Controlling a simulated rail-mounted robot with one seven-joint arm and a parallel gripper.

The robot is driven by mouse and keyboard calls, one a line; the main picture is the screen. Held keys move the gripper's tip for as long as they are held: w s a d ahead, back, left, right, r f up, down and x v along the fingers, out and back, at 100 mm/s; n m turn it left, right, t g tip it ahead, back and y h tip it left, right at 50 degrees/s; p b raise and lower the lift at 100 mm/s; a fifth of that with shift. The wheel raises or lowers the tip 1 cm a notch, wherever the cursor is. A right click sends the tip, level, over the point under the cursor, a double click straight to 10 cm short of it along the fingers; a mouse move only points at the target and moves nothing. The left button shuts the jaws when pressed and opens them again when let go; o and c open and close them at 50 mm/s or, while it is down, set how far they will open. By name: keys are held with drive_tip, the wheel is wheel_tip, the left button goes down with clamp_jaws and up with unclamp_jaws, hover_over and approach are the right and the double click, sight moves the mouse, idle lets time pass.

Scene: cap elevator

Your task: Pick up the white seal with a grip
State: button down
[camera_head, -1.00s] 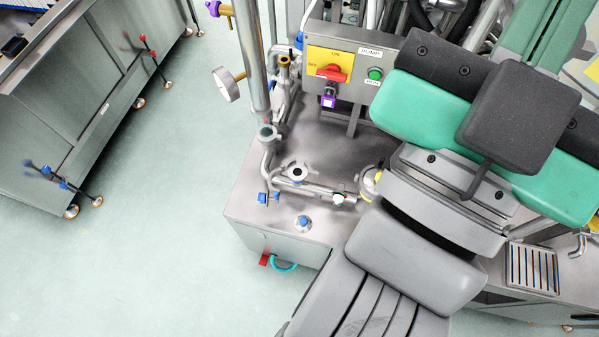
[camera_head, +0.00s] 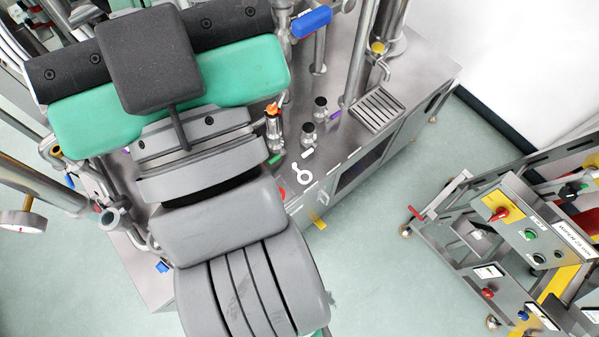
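A small white ring with a short tab (camera_head: 303,176) lies flat on the steel bench top, right of my arm and near the bench's front edge. It looks like the white seal. A smaller white piece (camera_head: 308,153) lies just above it. My grey arm with green and black parts (camera_head: 208,222) stretches across the left and middle, over the bench. No fingertips of my gripper show, so I cannot tell whether it is open or shut. The white ring lies apart from the visible parts of my arm.
Near the ring stand small metal fittings (camera_head: 308,134) and an orange-topped fitting (camera_head: 273,122). A slotted drain plate (camera_head: 376,109) lies to the right. Upright pipes and a blue handle (camera_head: 312,21) stand behind. A wheeled control frame (camera_head: 540,232) is at right, with open floor between.

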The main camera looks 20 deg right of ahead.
idle(0.4)
drive_tip(key=c, duration=1.3)
unclamp_jaws()
